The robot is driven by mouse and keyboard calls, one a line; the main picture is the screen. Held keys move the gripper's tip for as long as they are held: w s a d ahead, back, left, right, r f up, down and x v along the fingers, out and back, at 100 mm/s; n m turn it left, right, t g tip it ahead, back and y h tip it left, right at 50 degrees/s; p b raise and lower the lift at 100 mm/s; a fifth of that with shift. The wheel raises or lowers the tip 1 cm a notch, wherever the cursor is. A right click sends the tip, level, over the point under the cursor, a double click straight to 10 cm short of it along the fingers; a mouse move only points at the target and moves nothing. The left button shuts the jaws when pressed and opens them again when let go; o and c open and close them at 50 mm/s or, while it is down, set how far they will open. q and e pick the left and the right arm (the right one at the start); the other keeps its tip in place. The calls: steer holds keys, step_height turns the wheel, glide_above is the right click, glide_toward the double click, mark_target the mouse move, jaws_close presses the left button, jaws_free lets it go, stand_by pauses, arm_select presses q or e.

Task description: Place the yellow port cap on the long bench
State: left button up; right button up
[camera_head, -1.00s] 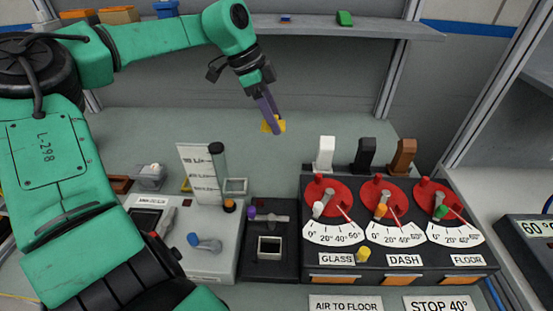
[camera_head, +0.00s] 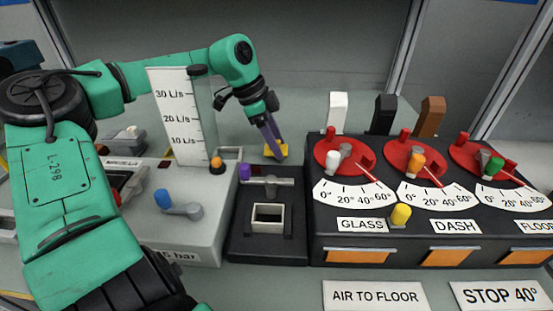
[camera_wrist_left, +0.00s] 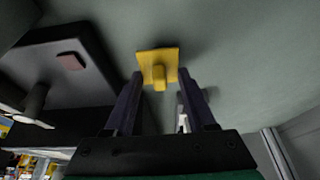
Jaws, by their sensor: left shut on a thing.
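The yellow port cap (camera_head: 281,152) is in my left gripper (camera_head: 275,143), just behind the dark module with the purple knob in the head view. In the left wrist view the cap (camera_wrist_left: 157,66) shows as a square yellow plate with a small knob between the two purple fingertips (camera_wrist_left: 161,84). My left gripper is shut on it. The grey-green long bench (camera_head: 305,108) lies behind and below. A shadow falls beside the cap; I cannot tell whether it touches the bench. My right gripper is not in view.
The black control box (camera_head: 340,235) with red dials stands at the right, with white, black and brown levers behind it. The dark module (camera_head: 265,248) and grey flow unit (camera_head: 205,235) stand left of it. Clear bench shows behind the modules.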

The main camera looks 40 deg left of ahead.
arm_select(q)
steer(key=shift+f+p, duration=0.3)
steer(key=shift+f, duration=0.15)
steer(key=o, duration=1.3)
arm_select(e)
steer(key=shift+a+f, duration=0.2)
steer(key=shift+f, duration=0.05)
arm_select(q)
steer(key=shift+a+r, duration=0.1)
steer(key=shift+r, duration=0.35)
steer(key=p+v, duration=0.1)
steer(key=v, duration=1)
steer(key=shift+s+r, duration=0.1)
steer(key=shift+r, duration=0.1)
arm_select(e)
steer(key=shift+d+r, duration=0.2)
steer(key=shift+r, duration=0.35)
